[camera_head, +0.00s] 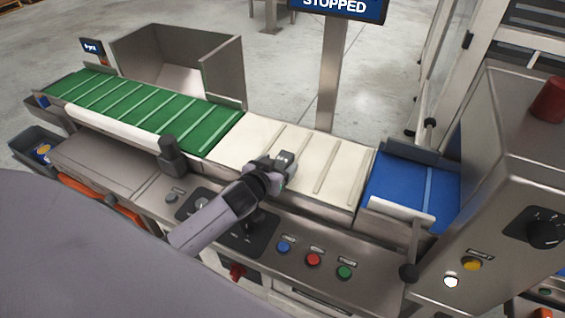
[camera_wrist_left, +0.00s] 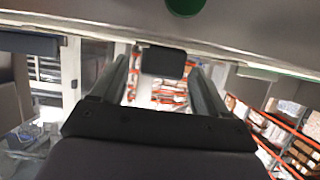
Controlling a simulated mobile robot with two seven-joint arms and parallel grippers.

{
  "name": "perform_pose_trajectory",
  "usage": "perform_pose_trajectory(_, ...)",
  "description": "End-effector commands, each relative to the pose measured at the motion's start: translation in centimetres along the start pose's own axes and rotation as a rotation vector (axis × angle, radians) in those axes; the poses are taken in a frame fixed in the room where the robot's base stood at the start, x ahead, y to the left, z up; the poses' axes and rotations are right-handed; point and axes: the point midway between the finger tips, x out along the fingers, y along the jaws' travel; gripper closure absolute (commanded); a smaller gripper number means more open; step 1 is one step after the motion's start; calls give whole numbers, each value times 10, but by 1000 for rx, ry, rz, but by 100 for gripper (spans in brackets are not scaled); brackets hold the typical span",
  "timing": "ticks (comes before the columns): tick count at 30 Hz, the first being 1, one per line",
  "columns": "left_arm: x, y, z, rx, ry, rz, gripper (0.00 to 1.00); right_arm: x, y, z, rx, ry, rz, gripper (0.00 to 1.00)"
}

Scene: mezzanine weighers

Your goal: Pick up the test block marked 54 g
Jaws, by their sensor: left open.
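I cannot make out a test block marked 54 g in either view. My left gripper (camera_head: 288,163) is over the near edge of the cream belt (camera_head: 250,138), above the control panel (camera_head: 262,240). In the left wrist view its two fingers stand apart. A plain dark block-like shape (camera_wrist_left: 162,62) appears between them, with no readable marking. I cannot tell what it is or how far away it is. No object is visibly held. My right gripper is in neither view.
A green ribbed belt (camera_head: 150,110) lies left, a blue belt (camera_head: 395,182) right. A dark upright housing (camera_head: 172,153) stands by the front rail. Blue, red and green buttons (camera_head: 314,259) line the panel. A steel cabinet (camera_head: 510,190) blocks the right. A dark bin (camera_head: 30,136) is far left.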

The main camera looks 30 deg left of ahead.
Motion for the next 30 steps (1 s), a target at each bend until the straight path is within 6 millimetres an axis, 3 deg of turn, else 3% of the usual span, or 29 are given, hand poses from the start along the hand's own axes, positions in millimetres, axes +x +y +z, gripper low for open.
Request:
perform_pose_trajectory(6, 21, 0, 0, 0, 0, 0, 26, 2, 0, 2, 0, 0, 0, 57)
perform_pose_trajectory(15, 24, 0, 0, 0, -1, 1, 26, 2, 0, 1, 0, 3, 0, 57)
perform_pose_trajectory(16, 24, 0, 0, 0, -1, 1, 29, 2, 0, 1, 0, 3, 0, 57)
perform_pose_trajectory(21, 23, 0, 0, 0, -1, 1, 81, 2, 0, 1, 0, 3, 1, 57)
perform_pose_trajectory(23, 23, 0, 0, 0, 0, 1, 82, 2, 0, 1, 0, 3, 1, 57)
perform_pose_trajectory(24, 23, 0, 0, 0, 0, 1, 86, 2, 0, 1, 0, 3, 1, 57)
perform_pose_trajectory(30, 23, 0, -1, 0, 0, 1, 87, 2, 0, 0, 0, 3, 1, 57)
